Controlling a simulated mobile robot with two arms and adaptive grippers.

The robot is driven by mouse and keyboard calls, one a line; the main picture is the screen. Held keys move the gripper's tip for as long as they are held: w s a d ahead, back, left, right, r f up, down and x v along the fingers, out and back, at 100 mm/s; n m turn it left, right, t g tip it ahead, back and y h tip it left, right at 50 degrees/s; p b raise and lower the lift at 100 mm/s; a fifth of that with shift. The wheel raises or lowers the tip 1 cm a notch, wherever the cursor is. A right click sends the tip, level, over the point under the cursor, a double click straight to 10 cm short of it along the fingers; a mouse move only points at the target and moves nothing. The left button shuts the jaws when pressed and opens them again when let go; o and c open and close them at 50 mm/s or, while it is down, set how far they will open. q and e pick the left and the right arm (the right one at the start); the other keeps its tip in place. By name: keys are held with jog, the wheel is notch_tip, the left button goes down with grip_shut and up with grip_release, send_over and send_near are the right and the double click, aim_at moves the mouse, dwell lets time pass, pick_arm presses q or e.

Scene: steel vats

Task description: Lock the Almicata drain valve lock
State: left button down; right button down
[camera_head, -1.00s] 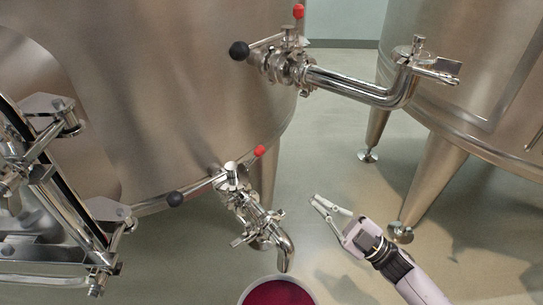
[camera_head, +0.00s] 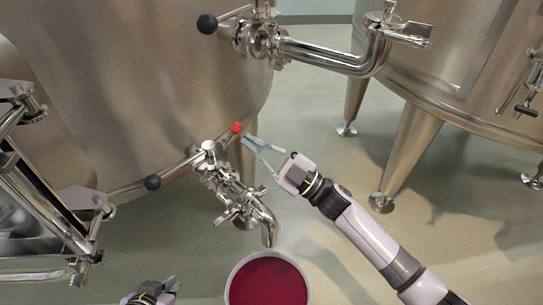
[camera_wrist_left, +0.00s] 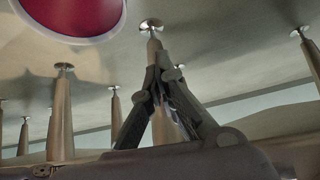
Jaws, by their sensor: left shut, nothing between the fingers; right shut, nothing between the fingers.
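The lower drain valve (camera_head: 228,186) is a steel valve with a downward spout on the big vat's lower side. My left gripper (camera_head: 172,284) is partly in view at the bottom edge, left of the bucket. In the left wrist view its fingers (camera_wrist_left: 165,72) are shut and empty.
A white-rimmed bucket of dark red liquid (camera_head: 268,285) stands below the spout and shows in the left wrist view (camera_wrist_left: 75,14). An upper valve (camera_head: 262,40) with a bent pipe (camera_head: 330,57) juts out above. A vat leg (camera_head: 408,150) stands right. Hinged door hardware (camera_head: 45,190) is at left.

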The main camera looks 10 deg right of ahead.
jog(key=shift+w+a+r, duration=0.25)
jog(key=shift+w+a, duration=0.05)
jog(key=shift+a, duration=0.15)
